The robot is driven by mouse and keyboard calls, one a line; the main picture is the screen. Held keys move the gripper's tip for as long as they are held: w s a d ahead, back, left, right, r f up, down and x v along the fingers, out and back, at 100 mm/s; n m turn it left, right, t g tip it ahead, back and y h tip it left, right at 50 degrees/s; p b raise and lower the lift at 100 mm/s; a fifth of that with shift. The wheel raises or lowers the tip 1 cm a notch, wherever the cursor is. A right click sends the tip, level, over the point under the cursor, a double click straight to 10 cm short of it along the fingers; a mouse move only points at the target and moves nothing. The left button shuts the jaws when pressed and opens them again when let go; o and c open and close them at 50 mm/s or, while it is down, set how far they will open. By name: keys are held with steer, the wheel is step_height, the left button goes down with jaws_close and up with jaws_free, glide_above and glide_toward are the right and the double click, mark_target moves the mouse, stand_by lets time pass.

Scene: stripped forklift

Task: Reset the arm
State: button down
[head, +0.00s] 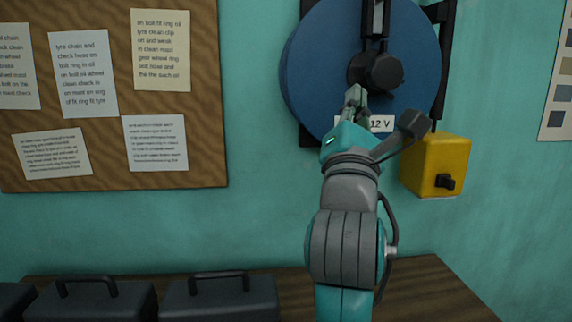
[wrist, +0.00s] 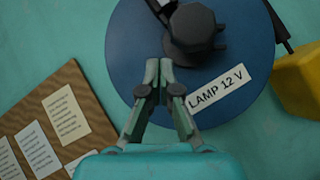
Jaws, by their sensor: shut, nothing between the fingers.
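My arm reaches up in the middle of the head view, and my gripper (head: 356,97) is in front of a blue disc (head: 318,65) on the wall. In the wrist view my gripper (wrist: 158,66) has its fingertips together, with nothing between them. The blue disc (wrist: 135,45) lies behind the fingers there. A dark round knob (head: 376,72) is at the disc's middle, just above the fingertips; it also shows in the wrist view (wrist: 194,28). I cannot tell whether the fingertips touch the disc.
A white "LAMP 12 V" label (wrist: 216,90) is on the disc, beside the fingers. A yellow box (head: 436,165) with a black knob is on the wall at right. A corkboard (head: 110,110) hangs at left. Dark cases (head: 220,298) stand on the wooden bench (head: 430,290).

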step_height(320, 180, down, 33)
steer(key=s+m+g+y, duration=0.2)
steer(key=m+y, duration=0.2)
steer(key=y, duration=0.2)
steer(key=s+d+f+m+g+y, duration=0.25)
steer(key=s+f+m, duration=0.35)
steer(key=s+f, duration=0.95)
steer(key=s+d+f+m+g, duration=0.1)
steer(key=s+f+m, duration=0.2)
steer(key=s, duration=0.6)
steer(key=s+d+f+m+g+h, duration=0.1)
steer(key=s+f+m+g, duration=0.1)
steer(key=s+f+m, duration=0.2)
steer(key=s+d+f+m+g, duration=0.1)
steer(key=s+f+m+g, duration=0.1)
steer(key=s+m, duration=0.6)
steer(key=s+f, duration=0.1)
steer(key=s, duration=0.6)
steer(key=shift+d+f, duration=0.2)
steer(key=shift+d, duration=0.1)
steer(key=shift+h, duration=0.25)
